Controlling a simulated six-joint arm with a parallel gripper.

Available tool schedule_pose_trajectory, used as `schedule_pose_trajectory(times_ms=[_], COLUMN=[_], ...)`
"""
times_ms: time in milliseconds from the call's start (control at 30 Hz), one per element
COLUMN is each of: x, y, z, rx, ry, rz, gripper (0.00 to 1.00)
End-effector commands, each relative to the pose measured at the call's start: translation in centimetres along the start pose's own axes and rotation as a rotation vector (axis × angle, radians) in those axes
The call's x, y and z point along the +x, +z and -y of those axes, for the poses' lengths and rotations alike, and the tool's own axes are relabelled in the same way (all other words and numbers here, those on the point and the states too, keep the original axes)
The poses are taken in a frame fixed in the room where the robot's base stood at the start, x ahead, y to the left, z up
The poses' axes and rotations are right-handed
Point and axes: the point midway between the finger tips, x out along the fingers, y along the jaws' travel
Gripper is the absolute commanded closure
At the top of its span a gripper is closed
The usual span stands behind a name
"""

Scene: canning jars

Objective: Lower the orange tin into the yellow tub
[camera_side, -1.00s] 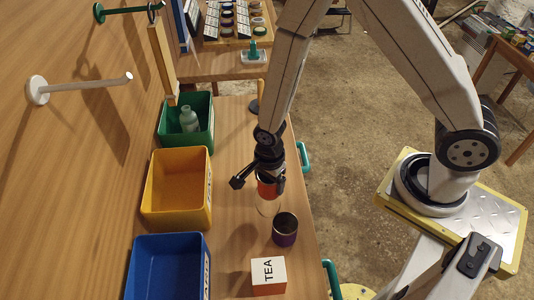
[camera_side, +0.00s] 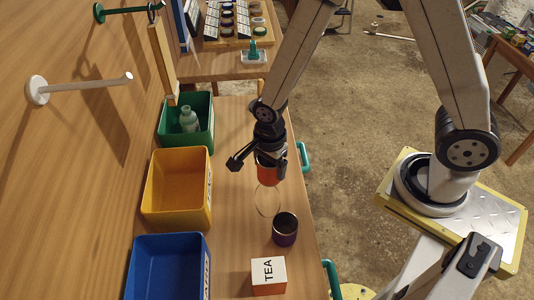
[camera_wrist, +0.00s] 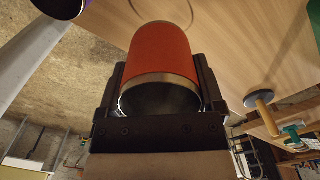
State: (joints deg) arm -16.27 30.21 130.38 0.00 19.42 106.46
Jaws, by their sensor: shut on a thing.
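The orange tin (camera_side: 266,174) is a short cylinder with a metal rim, held upright or nearly so in my gripper (camera_side: 265,160), above the bench. In the wrist view the orange tin (camera_wrist: 160,58) sits between the two fingers of my gripper (camera_wrist: 160,90), which press on its sides. The yellow tub (camera_side: 148,213) stands on the bench to the left of my gripper, against the wooden wall. It looks empty, and the tin is apart from it.
A green tub (camera_side: 204,143) with a pale bottle (camera_side: 188,121) and a blue tub (camera_side: 140,268) flank the yellow one. A clear glass (camera_side: 268,202), a purple tin (camera_side: 285,231) and a TEA box (camera_side: 268,277) stand near the bench's right edge. White and green pegs jut from the wall.

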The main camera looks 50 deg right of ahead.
Motion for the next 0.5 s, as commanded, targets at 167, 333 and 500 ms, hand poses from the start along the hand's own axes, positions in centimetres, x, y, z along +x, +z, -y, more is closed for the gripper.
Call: schedule_pose_trajectory(times_ms=[167, 333, 500], x=[0.01, 0.00, -0.16], y=[0.00, 0.03, 0.33], z=[0.01, 0.06, 0.60], rx=[0.000, -0.001, -0.014], ry=[0.000, 0.000, 0.000], rz=[0.000, 0.000, 0.000], gripper=[0.71, 0.71, 0.71])
